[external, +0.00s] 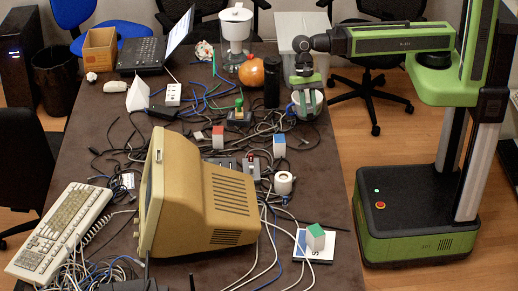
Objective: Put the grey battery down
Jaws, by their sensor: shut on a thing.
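My gripper (304,97) points down over the far right part of the table, at a round white container (314,110). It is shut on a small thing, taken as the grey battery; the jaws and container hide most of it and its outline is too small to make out. I cannot tell whether it touches the container or the table.
A black cylinder (272,82) and an orange ball-like thing (251,72) stand left of my gripper. Tangled cables (180,135), a blue-topped block (279,146) and a beige monitor (205,200) crowd the dark table (335,195). Its right edge is mostly bare.

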